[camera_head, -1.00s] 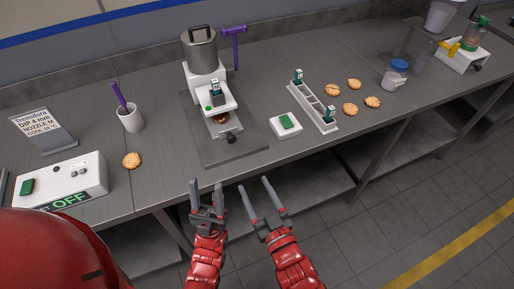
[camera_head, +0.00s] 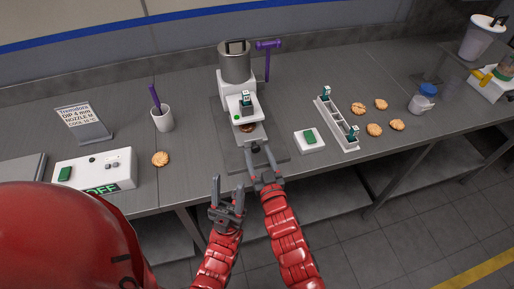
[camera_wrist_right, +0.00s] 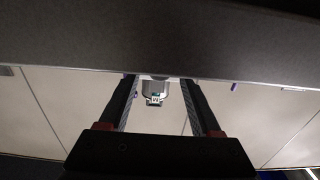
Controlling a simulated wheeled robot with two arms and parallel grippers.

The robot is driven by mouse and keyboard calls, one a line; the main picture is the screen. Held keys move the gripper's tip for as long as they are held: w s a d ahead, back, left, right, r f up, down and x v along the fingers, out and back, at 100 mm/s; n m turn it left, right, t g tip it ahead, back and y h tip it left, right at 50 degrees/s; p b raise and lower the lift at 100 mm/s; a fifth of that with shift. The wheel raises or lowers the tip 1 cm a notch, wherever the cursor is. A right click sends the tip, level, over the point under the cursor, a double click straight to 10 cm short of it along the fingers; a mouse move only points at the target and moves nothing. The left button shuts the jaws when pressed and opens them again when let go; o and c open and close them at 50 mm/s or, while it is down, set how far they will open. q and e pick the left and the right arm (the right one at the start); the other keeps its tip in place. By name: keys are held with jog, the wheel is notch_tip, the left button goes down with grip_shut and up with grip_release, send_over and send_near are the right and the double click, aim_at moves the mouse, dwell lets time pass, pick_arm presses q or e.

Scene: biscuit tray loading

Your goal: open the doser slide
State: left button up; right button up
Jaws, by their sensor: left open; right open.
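The doser (camera_head: 237,85) stands at the back of the counter, with a grey hopper on a white body and a small teal-and-white piece (camera_head: 246,99) at its front. A biscuit (camera_head: 247,127) is under its outlet. My right gripper (camera_head: 260,146) is open at the front of the doser's base plate (camera_head: 275,152) and hides the dark knob there. In the right wrist view, the doser (camera_wrist_right: 155,90) shows small between the spread fingers (camera_wrist_right: 160,80). My left gripper (camera_head: 228,186) is open and empty, low in front of the counter edge.
A white box with a green button (camera_head: 309,140) is right of the base plate. A long white holder (camera_head: 333,120), several biscuits (camera_head: 374,129) and a jar (camera_head: 422,100) are farther right. A control box (camera_head: 105,168), a cup (camera_head: 162,118) and a biscuit (camera_head: 160,158) are left.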

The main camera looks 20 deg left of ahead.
jog(key=shift+x, duration=0.85)
grip_shut()
dwell(0.9)
